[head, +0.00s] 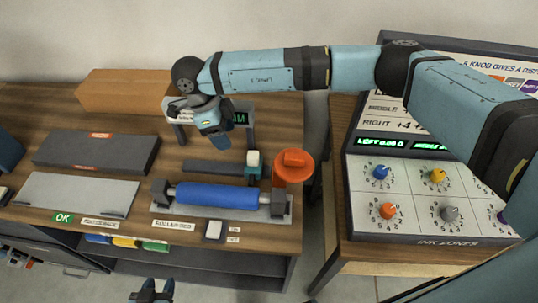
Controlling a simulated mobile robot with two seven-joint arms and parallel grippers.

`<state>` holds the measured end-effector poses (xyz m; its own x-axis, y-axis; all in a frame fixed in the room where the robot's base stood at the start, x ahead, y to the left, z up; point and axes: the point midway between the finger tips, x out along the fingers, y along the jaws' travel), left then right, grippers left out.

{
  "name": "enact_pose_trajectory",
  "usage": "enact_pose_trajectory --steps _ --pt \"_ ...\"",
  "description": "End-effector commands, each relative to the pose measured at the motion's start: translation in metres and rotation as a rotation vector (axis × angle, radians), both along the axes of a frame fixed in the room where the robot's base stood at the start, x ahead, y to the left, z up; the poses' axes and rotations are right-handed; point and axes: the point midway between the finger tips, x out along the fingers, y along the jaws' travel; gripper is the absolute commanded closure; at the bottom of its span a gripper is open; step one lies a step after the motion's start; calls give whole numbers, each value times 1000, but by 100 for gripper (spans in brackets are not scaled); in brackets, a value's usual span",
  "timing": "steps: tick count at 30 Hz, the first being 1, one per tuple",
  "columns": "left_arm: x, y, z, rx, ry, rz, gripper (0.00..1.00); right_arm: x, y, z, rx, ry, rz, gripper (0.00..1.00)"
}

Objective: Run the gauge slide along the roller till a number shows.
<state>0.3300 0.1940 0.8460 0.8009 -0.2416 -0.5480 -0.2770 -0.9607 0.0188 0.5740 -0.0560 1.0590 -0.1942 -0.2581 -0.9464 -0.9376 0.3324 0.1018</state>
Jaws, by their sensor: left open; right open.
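The blue roller (212,195) lies across a grey stand between two dark end blocks. Behind it runs a dark rail (212,167). What looks like the gauge slide (254,161), a teal block with a white top, sits at the rail's right end. A display (240,118) behind shows green letters ending in "M"; my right gripper and wrist hide its left part, so I cannot tell whether a number shows. My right gripper (222,143) is open and empty, above the rail and left of the slide. My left gripper (150,292) is open at the bottom edge, away from the roller.
An orange-red pot (293,168) stands just right of the slide. A dark box (97,152) and a grey plate (76,194) lie left. A knob console (435,200) stands right, across a gap.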

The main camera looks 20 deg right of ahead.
Motion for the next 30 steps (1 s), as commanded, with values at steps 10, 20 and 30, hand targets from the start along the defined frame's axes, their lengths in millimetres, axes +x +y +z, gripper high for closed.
enact_pose_trajectory --steps 10,20,30 --pt "-2 0 0 0 4 0 57 14 -16 -2 -116 -65 -54 43" --pt "-3 0 15 0 5 0 57 2 -40 -65 -113 -62 -53 43" --pt "-2 0 23 1 3 1 57 -4 -56 -109 -111 -64 -52 43"
